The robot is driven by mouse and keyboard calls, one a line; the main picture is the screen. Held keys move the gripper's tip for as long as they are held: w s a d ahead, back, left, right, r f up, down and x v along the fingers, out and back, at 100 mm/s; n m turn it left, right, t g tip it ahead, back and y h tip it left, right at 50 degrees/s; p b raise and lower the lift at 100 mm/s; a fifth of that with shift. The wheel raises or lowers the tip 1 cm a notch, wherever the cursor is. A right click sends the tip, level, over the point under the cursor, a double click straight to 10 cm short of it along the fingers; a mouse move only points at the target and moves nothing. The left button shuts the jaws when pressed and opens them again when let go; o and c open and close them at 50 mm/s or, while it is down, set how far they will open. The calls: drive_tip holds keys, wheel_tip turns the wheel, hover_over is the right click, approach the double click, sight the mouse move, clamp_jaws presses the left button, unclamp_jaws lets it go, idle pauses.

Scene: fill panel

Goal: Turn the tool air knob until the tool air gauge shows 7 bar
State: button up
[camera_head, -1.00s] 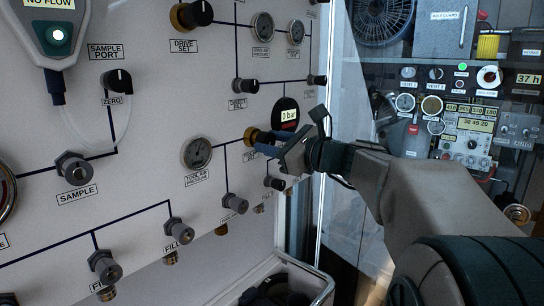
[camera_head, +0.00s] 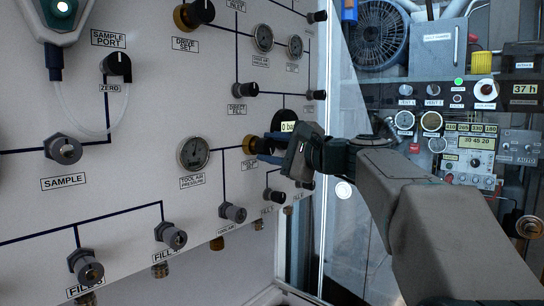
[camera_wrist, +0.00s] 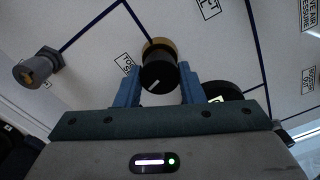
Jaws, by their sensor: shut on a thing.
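The tool air knob (camera_wrist: 158,76) is black with a pale mark and a brass collar. In the head view its brass collar (camera_head: 252,144) shows beside the gauge; the rest is largely hidden by my gripper. My gripper (camera_wrist: 160,88) has its two blue fingers on either side of the knob, shut on it. In the head view my gripper (camera_head: 268,152) reaches the panel from the right. The tool air pressure gauge (camera_head: 193,152) is a round dial left of the knob; its needle is too small to read surely.
A dark round display (camera_head: 288,127) reading 0 bar sits just above my gripper. Fill fittings (camera_head: 171,234) stick out along the panel's lower part. The drive set knob (camera_head: 194,13) is higher up. A control console (camera_head: 455,130) stands behind glass at the right.

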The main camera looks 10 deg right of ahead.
drive_tip(key=shift+f, duration=0.1)
idle(0.4)
drive_tip(key=o, duration=1)
drive_tip(key=p+v, duration=0.1)
drive_tip(key=v, duration=1.3)
idle(1.3)
